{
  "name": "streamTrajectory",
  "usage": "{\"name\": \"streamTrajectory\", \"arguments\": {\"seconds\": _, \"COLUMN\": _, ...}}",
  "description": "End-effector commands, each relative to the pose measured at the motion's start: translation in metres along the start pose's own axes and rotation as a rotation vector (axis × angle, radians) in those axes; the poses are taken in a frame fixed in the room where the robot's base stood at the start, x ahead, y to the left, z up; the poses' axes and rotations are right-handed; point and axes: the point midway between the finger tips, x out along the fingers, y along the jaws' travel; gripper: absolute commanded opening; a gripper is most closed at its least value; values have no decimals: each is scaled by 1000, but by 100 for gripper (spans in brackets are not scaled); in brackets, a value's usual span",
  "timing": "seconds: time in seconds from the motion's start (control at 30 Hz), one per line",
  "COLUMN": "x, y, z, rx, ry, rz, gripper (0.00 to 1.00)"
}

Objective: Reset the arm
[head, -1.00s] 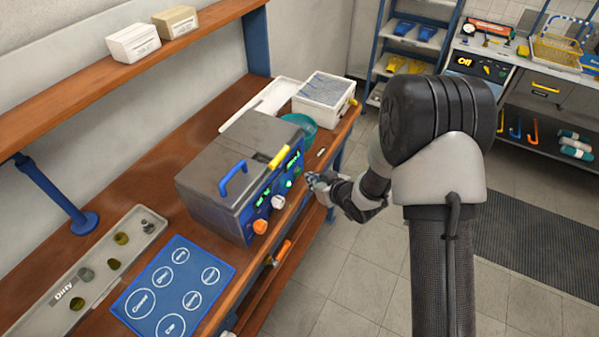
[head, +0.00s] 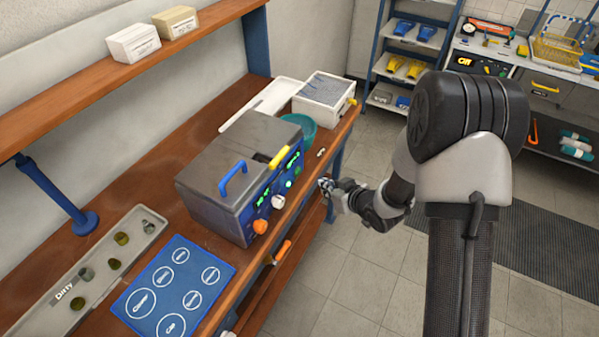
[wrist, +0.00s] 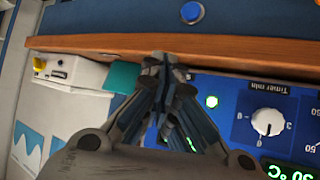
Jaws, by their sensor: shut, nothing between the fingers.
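My gripper (head: 326,186) is at the end of my arm, just off the front edge of the wooden bench (head: 190,150), to the right of the grey machine (head: 222,165) in the head view. In the wrist view my gripper (wrist: 165,65) has its fingers together with nothing between them. In the head view the panel has orange and white knobs and green displays.
A blue mat with circles (head: 172,285) and a tray marked Dirty (head: 50,300) with several small parts lie at the front left. A white box (head: 323,95) and a teal bowl (head: 301,125) stand behind the machine. Open floor (head: 375,265) lies right of the bench.

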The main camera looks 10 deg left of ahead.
Motion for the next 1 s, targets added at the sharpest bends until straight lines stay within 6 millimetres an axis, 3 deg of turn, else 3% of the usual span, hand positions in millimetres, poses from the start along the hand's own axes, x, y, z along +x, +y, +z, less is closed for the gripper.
{"name": "streamTrajectory", "arguments": {"seconds": 0.37, "x": -1, "y": 1, "z": -2, "rx": -1, "ry": -1, "rz": 4, "gripper": 0}}
{"name": "streamTrajectory", "arguments": {"seconds": 0.53, "x": -26, "y": 23, "z": -24, "rx": -10, "ry": -39, "rz": 84, "gripper": 0}}
{"name": "streamTrajectory", "arguments": {"seconds": 0.67, "x": -75, "y": 51, "z": -52, "rx": 3, "ry": -113, "rz": 209, "gripper": 0}}
{"name": "streamTrajectory", "arguments": {"seconds": 0.8, "x": -143, "y": 70, "z": -72, "rx": 55, "ry": -200, "rz": 339, "gripper": 0}}
{"name": "streamTrajectory", "arguments": {"seconds": 1.0, "x": -245, "y": 64, "z": -80, "rx": 180, "ry": -310, "rz": 468, "gripper": 0}}
